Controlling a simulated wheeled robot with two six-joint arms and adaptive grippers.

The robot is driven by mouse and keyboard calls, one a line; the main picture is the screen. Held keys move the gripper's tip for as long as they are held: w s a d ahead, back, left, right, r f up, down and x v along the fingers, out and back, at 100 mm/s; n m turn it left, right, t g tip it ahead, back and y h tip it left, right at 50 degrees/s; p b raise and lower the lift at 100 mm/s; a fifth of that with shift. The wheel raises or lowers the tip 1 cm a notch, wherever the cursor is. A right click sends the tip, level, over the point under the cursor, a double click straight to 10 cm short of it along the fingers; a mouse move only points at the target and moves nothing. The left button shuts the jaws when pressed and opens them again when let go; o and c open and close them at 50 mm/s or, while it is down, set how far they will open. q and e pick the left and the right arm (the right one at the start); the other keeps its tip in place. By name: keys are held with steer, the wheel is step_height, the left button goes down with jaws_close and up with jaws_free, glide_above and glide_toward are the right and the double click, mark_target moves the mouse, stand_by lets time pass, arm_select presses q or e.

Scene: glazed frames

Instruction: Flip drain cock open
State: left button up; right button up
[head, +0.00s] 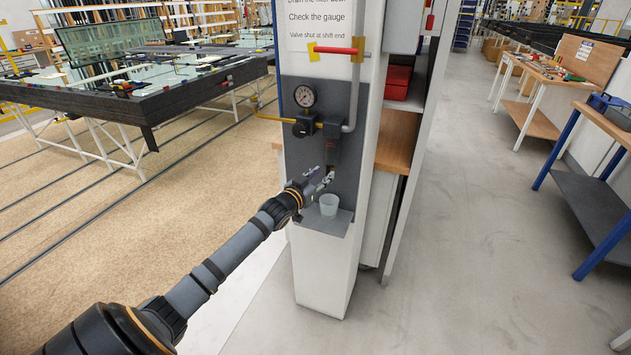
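The drain cock is small and not clearly seen; the spot under the dark filter bowl (332,143) on the grey panel is partly covered by my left gripper. My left gripper (324,175) reaches in from the lower left, its fingertips just below the bowl and above a clear cup (329,204). The cup stands upright on a small grey shelf (338,221). The fingers are too small to tell whether they are open or shut, or whether they touch the cock. My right gripper is not in view.
Above are a round gauge (305,96), a black regulator knob (303,127), a yellow pipe (270,117) and a red valve handle (335,50) on a grey pipe. The white post (324,275) carries the panel.

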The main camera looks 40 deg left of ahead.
arm_select(q)
steer(key=shift+s+d+r, duration=0.1)
steer(key=shift+s, duration=1.3)
steer(key=shift+s+d+r, duration=0.1)
steer(key=shift+s, duration=1.3)
steer(key=shift+a, duration=0.1)
steer(key=s+a+f+n+g+y, duration=0.1)
steer(key=s+a+f+g, duration=0.3)
steer(key=f, duration=0.9)
steer(key=s+a+f+g+y, duration=0.1)
steer(key=s+f, duration=0.5)
steer(key=f, duration=0.6)
steer(key=s+a+f+n+g+y, duration=0.1)
steer(key=s+a+f+g, duration=0.3)
steer(key=f, duration=0.9)
steer(key=s+d+f+m+g, duration=0.1)
steer(key=s+d+f+g, duration=0.1)
steer(key=s+d+f, duration=0.4)
steer(key=s+d+f+g, duration=0.1)
steer(key=s+d+f, duration=0.2)
steer(key=s+f, duration=0.7)
steer(key=s+d+f+g+h, duration=0.1)
steer(key=s+d+f+g, duration=0.1)
steer(key=s+d, duration=0.4)
steer(key=s+d+f+m+g+h, duration=0.1)
steer(key=s+d+f, duration=0.4)
steer(key=s, duration=0.9)
steer(key=shift+d+m+g+h, duration=0.35)
steer(key=shift+d+g, duration=0.25)
steer(key=shift+d, duration=0.2)
